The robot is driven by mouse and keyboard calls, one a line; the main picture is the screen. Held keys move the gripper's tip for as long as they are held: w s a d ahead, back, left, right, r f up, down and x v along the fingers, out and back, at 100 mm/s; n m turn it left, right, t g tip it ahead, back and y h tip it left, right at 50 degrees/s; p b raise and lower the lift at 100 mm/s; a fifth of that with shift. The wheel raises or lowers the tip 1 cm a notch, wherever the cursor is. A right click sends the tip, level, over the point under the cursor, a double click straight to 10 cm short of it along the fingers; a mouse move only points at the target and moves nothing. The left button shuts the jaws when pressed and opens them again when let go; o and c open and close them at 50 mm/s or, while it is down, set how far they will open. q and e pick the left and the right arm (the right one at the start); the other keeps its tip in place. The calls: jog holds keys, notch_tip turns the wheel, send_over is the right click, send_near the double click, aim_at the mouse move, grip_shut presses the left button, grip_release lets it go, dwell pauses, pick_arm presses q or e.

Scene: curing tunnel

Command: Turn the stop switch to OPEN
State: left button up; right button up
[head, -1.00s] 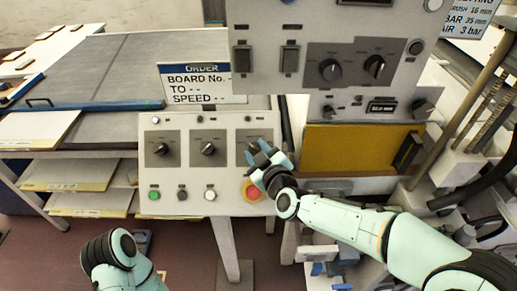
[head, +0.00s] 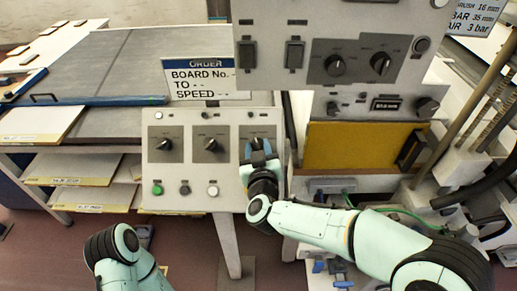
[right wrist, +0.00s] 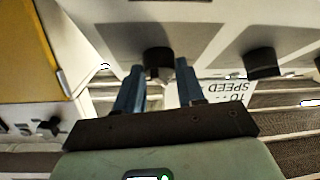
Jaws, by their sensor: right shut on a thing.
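The lower control panel (head: 232,186) has three black rotary knobs in a row; their labels are too small to read. My right gripper (head: 258,150) is at the right-hand knob, which I take for the stop switch (head: 258,141). In the right wrist view the two blue fingers (right wrist: 158,78) stand on either side of the black knob (right wrist: 158,60), shut on it. The gripper hides much of the knob in the head view, so its pointer position cannot be read. My left arm shows at the lower left, but its gripper does not.
The other knobs (head: 163,144) and (head: 210,144) sit left of the gripper, with green (head: 157,190), black and white buttons below. An upper panel (head: 350,62) overhangs at the right. An order sign (head: 199,78) stands behind.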

jog(key=o, duration=1)
jog(key=s, duration=0.4)
jog(key=s+r, duration=0.1)
jog(key=s, duration=0.3)
jog(key=s+d+b, duration=0.1)
jog(key=s, duration=0.4)
jog(key=shift+s+d+r, duration=0.1)
jog(key=shift+r, duration=0.25)
